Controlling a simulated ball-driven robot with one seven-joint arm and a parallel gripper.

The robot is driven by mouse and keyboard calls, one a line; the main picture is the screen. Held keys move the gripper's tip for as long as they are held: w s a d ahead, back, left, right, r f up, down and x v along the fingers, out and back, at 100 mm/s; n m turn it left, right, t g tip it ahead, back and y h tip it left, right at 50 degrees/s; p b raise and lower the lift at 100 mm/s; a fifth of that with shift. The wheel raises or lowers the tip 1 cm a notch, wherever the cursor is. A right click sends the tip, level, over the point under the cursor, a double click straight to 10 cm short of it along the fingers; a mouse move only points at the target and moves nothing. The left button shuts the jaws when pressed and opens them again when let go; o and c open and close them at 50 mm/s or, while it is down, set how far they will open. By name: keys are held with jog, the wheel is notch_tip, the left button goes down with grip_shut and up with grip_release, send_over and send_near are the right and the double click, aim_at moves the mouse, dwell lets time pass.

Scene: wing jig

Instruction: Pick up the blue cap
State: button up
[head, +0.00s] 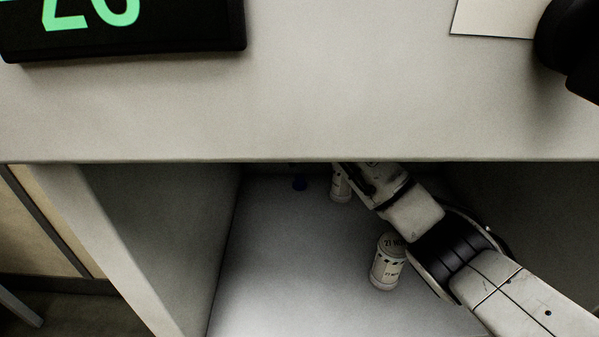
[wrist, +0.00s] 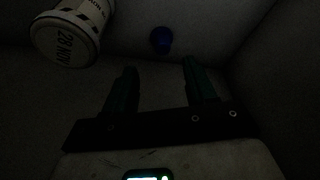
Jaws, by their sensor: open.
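The blue cap (head: 299,183) is small and lies on the floor of the shelf space, toward the back. In the wrist view the blue cap (wrist: 161,39) shows beyond the fingertips, roughly in line with the gap between them. My gripper (wrist: 159,66) is open and empty, its two dark fingers apart and short of the cap in the picture. In the head view the shelf's top edge and my arm hide most of the gripper.
A labelled white canister (head: 340,187) stands right of the cap; a canister marked 28 NOV (wrist: 70,32) shows upper left in the wrist view. Another canister (head: 387,264) stands nearer, beside my arm. The shelf's left wall (head: 165,235) and low top (head: 300,120) enclose the dim space.

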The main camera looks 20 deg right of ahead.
aim_at(300, 176)
jog(key=shift+x, duration=1.45)
jog(key=shift+a+x, duration=0.1)
jog(key=shift+x, duration=1.05)
jog(key=shift+a+x, duration=0.15)
jog(key=shift+x, duration=1)
jog(key=shift+c, duration=0.4)
grip_shut()
